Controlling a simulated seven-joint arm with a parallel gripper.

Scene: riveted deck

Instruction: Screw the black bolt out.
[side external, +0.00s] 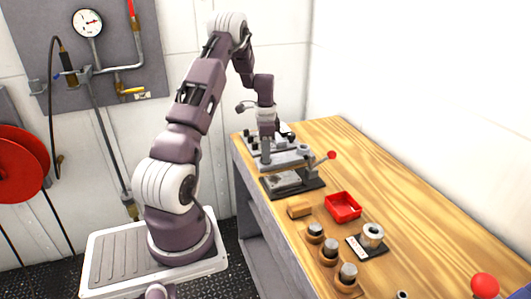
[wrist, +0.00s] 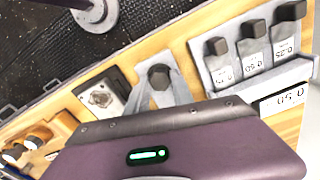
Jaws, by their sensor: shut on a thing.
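The black bolt (wrist: 159,75) shows in the wrist view as a dark head between the two grey fingers of my gripper (wrist: 160,92). The fingers are shut on it. In the side external view my gripper (side external: 266,157) points down at the grey fixture (side external: 289,160) on the bench. The bolt cannot be made out there, and its thread is hidden. I cannot tell how deep it sits.
Several dark-headed pieces (wrist: 217,46) stand in a labelled grey rack beside my gripper. A red-knobbed lever (side external: 331,155) sticks out right of the fixture. A red tray (side external: 343,206), a wooden block (side external: 300,209) and round holders (side external: 331,248) stand nearer.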

